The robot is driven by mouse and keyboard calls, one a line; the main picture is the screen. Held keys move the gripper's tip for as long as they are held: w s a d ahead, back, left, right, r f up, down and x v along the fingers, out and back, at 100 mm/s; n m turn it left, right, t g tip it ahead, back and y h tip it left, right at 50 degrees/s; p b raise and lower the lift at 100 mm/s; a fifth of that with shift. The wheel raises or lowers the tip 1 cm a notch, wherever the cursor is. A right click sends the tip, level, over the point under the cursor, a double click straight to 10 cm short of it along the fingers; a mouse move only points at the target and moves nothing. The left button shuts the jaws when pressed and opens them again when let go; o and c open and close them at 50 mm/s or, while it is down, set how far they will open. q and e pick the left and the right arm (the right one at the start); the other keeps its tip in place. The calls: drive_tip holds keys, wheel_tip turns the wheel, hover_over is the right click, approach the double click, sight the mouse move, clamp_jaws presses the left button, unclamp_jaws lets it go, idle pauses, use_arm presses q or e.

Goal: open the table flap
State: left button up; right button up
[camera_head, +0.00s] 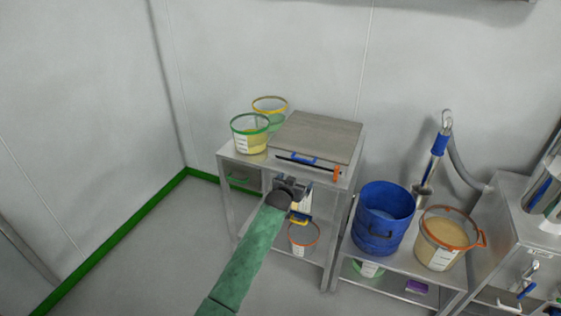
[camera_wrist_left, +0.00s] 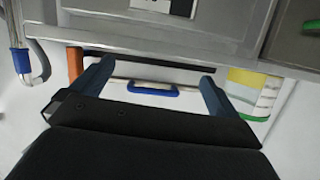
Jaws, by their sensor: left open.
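A steel table carries a flat grey-brown panel (camera_head: 318,136), which looks like the flap and lies flat on its top. A blue handle (camera_head: 304,158) and a dark bar with an orange end (camera_head: 336,173) sit along its front edge. The left wrist view shows the blue handle (camera_wrist_left: 153,88), dark bar (camera_wrist_left: 135,61) and orange piece (camera_wrist_left: 75,64). My left gripper (camera_head: 293,186) is open and empty in front of the table, just below the front edge. In the wrist view its fingers (camera_wrist_left: 152,76) spread either side of the handle, without visible contact. My right gripper is out of view.
A green-rimmed tub (camera_head: 249,133) and a yellow-rimmed tub (camera_head: 270,108) stand left of the panel. An orange-rimmed bucket (camera_head: 304,237) is on the lower shelf. A blue drum (camera_head: 381,216) and orange-rimmed bucket (camera_head: 443,240) stand to the right. Floor at left is clear.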

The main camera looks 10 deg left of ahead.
sight(302, 160)
use_arm(q)
drive_tip(key=w+r+t, duration=0.1)
drive_tip(key=w, duration=0.1)
drive_tip(key=w+d+r+t+h+p, duration=0.1)
drive_tip(key=w+r, duration=0.1)
drive_tip(key=w+r+t+p, duration=0.1)
drive_tip(key=w, duration=0.1)
drive_tip(key=shift+w+d+r, duration=0.25)
drive_tip(key=shift+d, duration=0.1)
drive_tip(key=shift+x, duration=0.9)
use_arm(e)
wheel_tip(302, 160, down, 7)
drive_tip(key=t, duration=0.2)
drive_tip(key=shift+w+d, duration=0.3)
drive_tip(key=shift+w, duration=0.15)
use_arm(q)
drive_tip(key=shift+f, duration=0.1)
drive_tip(key=shift+c, duration=0.2)
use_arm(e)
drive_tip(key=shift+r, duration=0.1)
